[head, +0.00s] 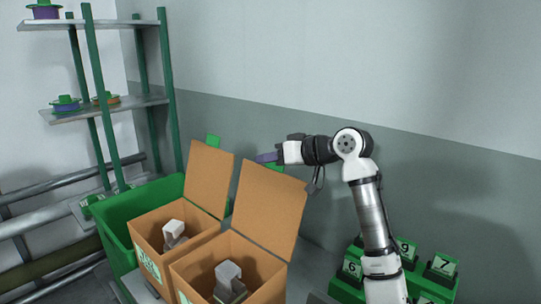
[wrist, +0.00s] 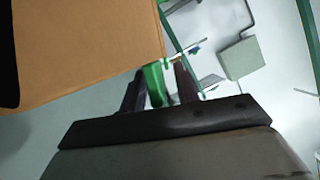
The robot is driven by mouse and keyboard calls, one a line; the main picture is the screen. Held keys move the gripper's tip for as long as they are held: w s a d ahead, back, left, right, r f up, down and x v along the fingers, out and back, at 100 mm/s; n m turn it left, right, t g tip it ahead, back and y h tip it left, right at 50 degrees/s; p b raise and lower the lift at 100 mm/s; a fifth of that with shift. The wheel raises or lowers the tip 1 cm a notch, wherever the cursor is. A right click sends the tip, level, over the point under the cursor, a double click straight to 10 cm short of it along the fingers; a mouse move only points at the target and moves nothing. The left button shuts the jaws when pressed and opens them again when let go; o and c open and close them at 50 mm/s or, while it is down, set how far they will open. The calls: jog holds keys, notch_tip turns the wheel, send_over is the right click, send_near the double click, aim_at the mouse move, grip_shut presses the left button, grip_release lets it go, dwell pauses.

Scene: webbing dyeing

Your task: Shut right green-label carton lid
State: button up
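The right carton (head: 180,283) is a tan box with a green label on its front, which is partly cut off by the picture's bottom edge. Its lid (head: 270,207) stands open, raised and leaning back. My gripper (head: 264,158) is at the lid's upper edge, on its far side; contact cannot be told. In the wrist view a large tan panel (wrist: 85,45), which looks like this lid, fills the upper left beside the fingers. The two dark fingers (wrist: 160,85) are apart. A green thing shows between them, seemingly behind rather than held.
A left carton (head: 146,250) with its lid (head: 208,178) also open stands beside it. Both cartons hold grey-white items. A green bin (head: 115,215) is at left, below a shelf rack (head: 98,28) with spools. Green numbered blocks (head: 352,268) are at lower right.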

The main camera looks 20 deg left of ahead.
jog(key=shift+a+f, duration=0.1)
jog(key=shift+a, duration=0.1)
grip_shut()
dwell(0.4)
